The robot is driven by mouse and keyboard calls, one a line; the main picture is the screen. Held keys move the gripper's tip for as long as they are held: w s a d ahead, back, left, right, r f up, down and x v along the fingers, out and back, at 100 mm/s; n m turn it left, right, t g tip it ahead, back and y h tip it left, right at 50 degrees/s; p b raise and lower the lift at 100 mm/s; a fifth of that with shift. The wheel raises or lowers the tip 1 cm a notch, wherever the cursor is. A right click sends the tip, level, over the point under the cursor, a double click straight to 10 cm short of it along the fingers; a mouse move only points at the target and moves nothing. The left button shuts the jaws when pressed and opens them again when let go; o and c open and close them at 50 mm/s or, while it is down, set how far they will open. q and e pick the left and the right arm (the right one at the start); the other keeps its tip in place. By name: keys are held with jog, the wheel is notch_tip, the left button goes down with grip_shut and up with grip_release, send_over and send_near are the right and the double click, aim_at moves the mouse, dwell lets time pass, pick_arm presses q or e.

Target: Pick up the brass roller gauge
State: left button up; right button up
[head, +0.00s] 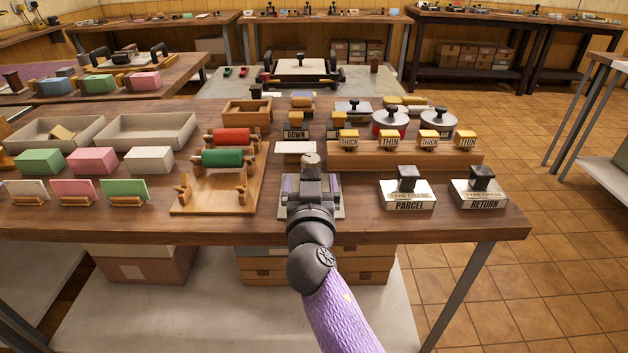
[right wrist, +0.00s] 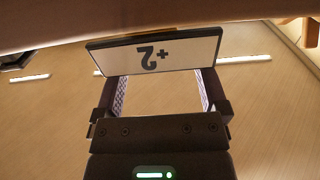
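I cannot single out the brass roller gauge for certain. A small brass-coloured roller-like piece (head: 301,101) lies at the back middle of the table, and similar pieces (head: 414,99) lie at the back right. My right gripper (head: 311,165) is over the table's front middle and covers part of a grey plate (head: 340,210). In the right wrist view its two fingers (right wrist: 163,92) stand apart. A white plate marked "+2" (right wrist: 160,54), upside down in the picture, is just beyond them; contact is unclear. My left gripper is not in view.
A wooden stand with a green roller (head: 222,158) is left of my right gripper. A wooden rail (head: 400,154) with THICK and THIN blocks is to its right, with the PARCEL (head: 407,196) and RETURN (head: 480,194) blocks nearer. Trays (head: 150,130) stand at the left.

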jog(key=c, duration=1.2)
pick_arm(q)
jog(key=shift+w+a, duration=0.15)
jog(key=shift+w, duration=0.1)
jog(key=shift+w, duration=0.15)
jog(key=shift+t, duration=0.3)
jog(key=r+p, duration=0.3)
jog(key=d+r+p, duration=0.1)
jog(key=p, duration=0.1)
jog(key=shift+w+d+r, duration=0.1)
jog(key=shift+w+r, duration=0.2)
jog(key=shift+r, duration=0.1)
pick_arm(e)
notch_tip(320, 180, up, 10)
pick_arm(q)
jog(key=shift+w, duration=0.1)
